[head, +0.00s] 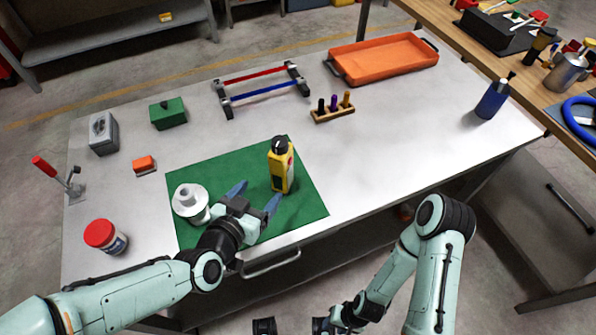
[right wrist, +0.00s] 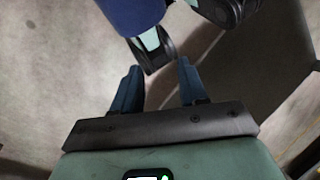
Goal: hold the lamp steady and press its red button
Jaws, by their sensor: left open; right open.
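The yellow lamp (head: 280,172) with a black top stands upright on the green mat (head: 225,168). A small red spot, apparently its button, shows on its right side near the top. My left gripper (head: 255,198) is open, its blue fingers spread just in front and to the left of the lamp. Its right fingertip is near the lamp's base; I cannot tell whether they touch. My right gripper is low, off the table's front side; in the right wrist view its fingers (right wrist: 158,88) are apart with nothing between them.
A white round object (head: 189,203) stands on the mat left of my left gripper. A red-lidded jar (head: 105,237) is further left. A small wooden rack (head: 333,112) and an orange tray (head: 384,58) are behind. The tabletop right of the mat is clear up to a blue bottle (head: 493,99).

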